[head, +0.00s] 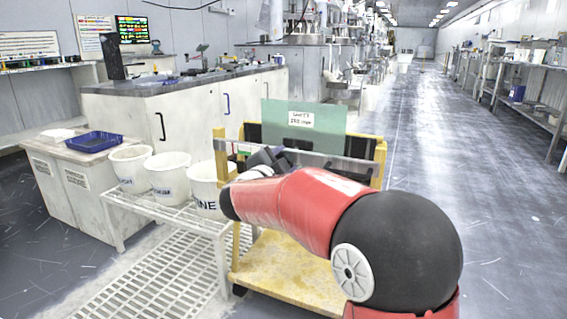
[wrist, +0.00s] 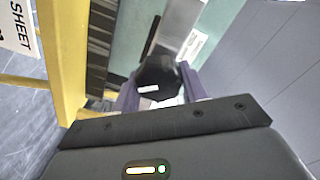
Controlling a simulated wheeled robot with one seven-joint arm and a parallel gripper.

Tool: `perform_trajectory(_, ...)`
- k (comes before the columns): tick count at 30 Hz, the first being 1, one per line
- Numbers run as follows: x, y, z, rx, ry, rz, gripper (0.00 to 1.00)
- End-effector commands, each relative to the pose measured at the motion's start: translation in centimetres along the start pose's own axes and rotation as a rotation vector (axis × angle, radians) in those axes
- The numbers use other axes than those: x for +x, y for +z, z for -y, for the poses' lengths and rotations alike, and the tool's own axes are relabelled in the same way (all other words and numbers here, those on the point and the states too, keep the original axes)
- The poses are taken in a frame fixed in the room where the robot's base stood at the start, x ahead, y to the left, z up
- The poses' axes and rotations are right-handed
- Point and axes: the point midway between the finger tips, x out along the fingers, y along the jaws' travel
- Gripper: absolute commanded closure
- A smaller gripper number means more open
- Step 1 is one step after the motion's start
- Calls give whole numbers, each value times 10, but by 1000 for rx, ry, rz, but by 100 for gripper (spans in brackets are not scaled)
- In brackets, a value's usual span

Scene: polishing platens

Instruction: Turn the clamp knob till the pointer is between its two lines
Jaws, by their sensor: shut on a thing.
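The clamp knob (wrist: 155,76) is black and sits between the two purple-grey fingers of my gripper (wrist: 160,94) in the wrist view. A short white mark (wrist: 148,89) shows on its near face. The fingers are shut on the knob. In the head view my gripper (head: 268,160) is at the grey clamp bar (head: 325,163) of a yellow cart, and the knob cannot be made out there. I cannot make out the two lines in either view, so the pointer's place against them cannot be told.
The yellow cart (head: 380,160) holds a pale green sheet (head: 285,118) with a white label. White buckets (head: 168,172) stand on a rack left of it. A blue tray (head: 93,142) lies on a cabinet further left. The aisle floor (head: 480,180) on the right is clear.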

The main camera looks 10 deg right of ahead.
Motion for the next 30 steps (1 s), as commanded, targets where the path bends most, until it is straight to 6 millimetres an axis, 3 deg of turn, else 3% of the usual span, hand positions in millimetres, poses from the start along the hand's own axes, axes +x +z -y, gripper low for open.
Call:
perform_trajectory(5,0,0,0,-1,1,1,80)
perform_trajectory(6,0,0,0,-1,1,1,54)
perform_trajectory(10,0,0,0,-1,1,1,37)
perform_trajectory(20,-3,0,0,-1,0,1,36)
perform_trajectory(30,-55,0,1,-2,-2,3,36)
